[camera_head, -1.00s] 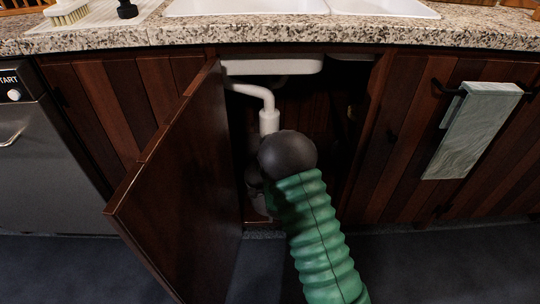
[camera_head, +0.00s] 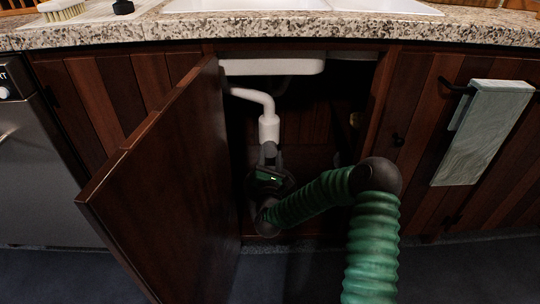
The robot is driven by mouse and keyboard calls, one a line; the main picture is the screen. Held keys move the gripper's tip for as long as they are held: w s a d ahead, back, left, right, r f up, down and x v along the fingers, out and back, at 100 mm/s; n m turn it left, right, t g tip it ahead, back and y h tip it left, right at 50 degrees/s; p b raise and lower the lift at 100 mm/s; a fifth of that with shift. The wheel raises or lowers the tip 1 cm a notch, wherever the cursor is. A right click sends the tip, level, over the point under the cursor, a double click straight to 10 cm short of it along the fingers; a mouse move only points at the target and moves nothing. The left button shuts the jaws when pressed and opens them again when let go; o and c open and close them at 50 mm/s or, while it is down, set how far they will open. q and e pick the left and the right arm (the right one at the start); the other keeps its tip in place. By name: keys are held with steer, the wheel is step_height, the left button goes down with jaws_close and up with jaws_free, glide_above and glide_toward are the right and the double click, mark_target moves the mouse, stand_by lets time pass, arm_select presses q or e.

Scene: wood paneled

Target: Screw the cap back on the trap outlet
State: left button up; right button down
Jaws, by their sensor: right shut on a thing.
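The white trap (camera_head: 268,128) hangs under the sink inside the open cabinet, with a curved pipe (camera_head: 252,95) running into its top from the left. My right gripper (camera_head: 268,153) is inside the cabinet, right at the lower end of the white trap. It is dark and in shadow, and its fingers point up. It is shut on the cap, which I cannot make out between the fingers. The trap outlet is hidden behind the gripper, so I cannot tell how the cap sits against it. My left gripper is out of view.
The open cabinet door (camera_head: 165,190) stands close on the left of my arm. The white sink underside (camera_head: 272,67) is above the trap. A towel (camera_head: 482,135) hangs on the right door. The dark floor in front is free.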

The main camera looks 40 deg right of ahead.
steer(key=c, duration=0.7)
jaws_free()
steer(key=shift+f, duration=0.2)
steer(key=shift+r, duration=0.1)
